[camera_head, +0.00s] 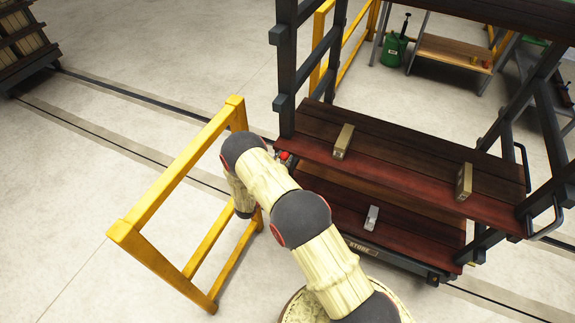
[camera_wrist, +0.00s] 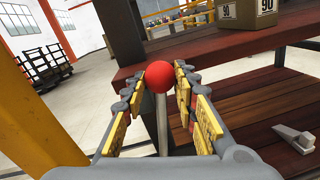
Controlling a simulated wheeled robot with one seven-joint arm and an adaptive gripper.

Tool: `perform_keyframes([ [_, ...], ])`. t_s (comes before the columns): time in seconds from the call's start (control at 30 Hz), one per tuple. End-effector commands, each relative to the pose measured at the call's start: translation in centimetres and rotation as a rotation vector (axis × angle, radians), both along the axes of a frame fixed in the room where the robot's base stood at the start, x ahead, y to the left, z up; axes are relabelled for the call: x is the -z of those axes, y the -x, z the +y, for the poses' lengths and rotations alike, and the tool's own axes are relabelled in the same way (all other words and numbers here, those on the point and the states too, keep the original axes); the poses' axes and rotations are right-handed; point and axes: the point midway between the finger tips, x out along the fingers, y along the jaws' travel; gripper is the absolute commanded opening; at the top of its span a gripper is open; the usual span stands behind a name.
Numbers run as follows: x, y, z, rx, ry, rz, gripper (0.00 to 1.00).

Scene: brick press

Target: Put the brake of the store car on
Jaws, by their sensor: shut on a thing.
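The store car is a black-framed rack with red-brown plank decks and a STORE label (camera_head: 360,248) on its lower front edge. Its brake lever has a red ball knob (camera_wrist: 160,79) on a grey rod (camera_wrist: 162,122); the rod looks about upright in the wrist view. The knob shows small in the head view (camera_head: 284,155), at the car's left end. My gripper (camera_wrist: 159,75) has its yellow-padded fingers on both sides of the knob, shut on it. In the head view my arm hides most of the gripper and the rod. The lever's base is hidden.
A yellow rail frame (camera_head: 180,180) stands close left of my arm. Two tan blocks (camera_head: 343,141) (camera_head: 464,182) sit on the car's deck, and a small grey piece (camera_head: 371,217) lies on the lower deck. A rail (camera_head: 120,93) crosses the floor. Open floor lies left.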

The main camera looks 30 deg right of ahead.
Motion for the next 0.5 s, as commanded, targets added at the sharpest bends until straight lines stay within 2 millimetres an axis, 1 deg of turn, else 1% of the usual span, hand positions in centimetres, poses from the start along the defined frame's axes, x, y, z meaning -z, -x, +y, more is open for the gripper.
perform_keyframes([
  [0.2,0.0,-2.8,2.2,-0.002,0.112,0.138,0.00],
  [0.5,0.3,-6.3,4.9,-0.001,0.259,0.328,0.00],
])
